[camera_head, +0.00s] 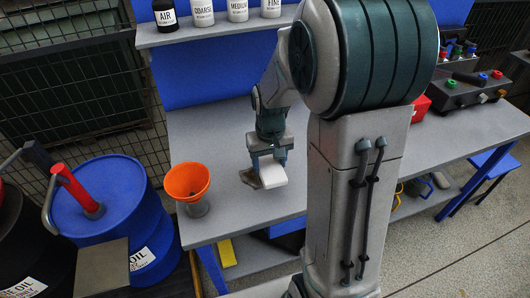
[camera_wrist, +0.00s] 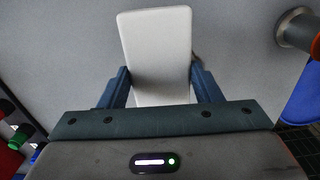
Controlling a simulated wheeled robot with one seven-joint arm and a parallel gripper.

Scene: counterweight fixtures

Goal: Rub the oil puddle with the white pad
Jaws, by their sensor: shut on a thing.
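My gripper (camera_head: 268,155) is shut on the white pad (camera_head: 272,174) over the grey table. In the wrist view the pad (camera_wrist: 157,55) sits between the two blue fingers of my gripper (camera_wrist: 160,88), its flat face toward the camera. The oil puddle (camera_head: 250,179) is a dark brownish patch on the table, showing just left of the pad in the head view. The pad and gripper hide part of it. I cannot tell whether the pad touches the puddle or the table.
An orange funnel (camera_head: 187,181) stands on the table (camera_head: 235,212) left of the pad. Bottles line a shelf (camera_head: 215,30) at the back. A blue drum (camera_head: 115,205) with a red-handled pump is at left. A control box (camera_head: 470,88) is at right.

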